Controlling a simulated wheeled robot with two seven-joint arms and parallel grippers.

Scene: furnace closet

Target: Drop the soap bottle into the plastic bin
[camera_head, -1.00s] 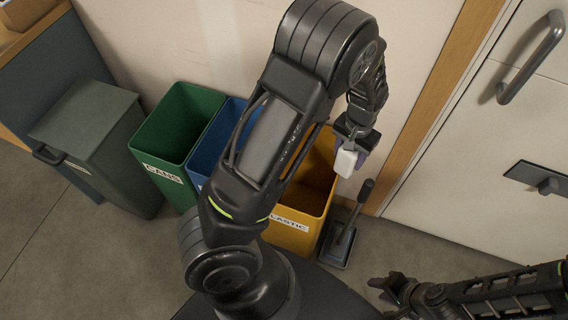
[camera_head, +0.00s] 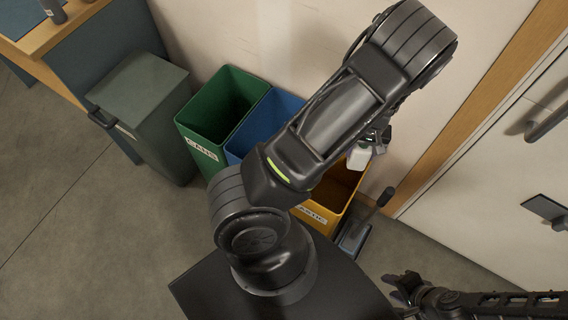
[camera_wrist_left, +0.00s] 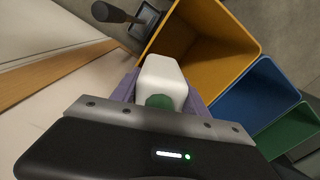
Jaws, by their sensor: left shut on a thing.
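The soap bottle (camera_wrist_left: 164,80) is white with a green part, seen close up in the left wrist view. It also shows in the head view (camera_head: 359,157), below my left forearm. My left gripper (camera_wrist_left: 160,95) is shut on it. The yellow plastic bin (camera_head: 320,214) stands on the floor, partly covered by my left arm. The bottle appears over or near its back rim; its height above the bin is hard to tell. The bin's open top (camera_wrist_left: 243,50) lies just beyond and right of the bottle in the wrist view. My right gripper (camera_head: 396,288) is low at the right, its jaws unclear.
A blue bin (camera_head: 268,118) and a green bin (camera_head: 196,140) labelled CANS stand left of the yellow one. A grey lidded bin (camera_head: 150,110) is further left. A dustpan with a dark handle (camera_head: 380,200) stands right of the yellow bin. The wall is close behind.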

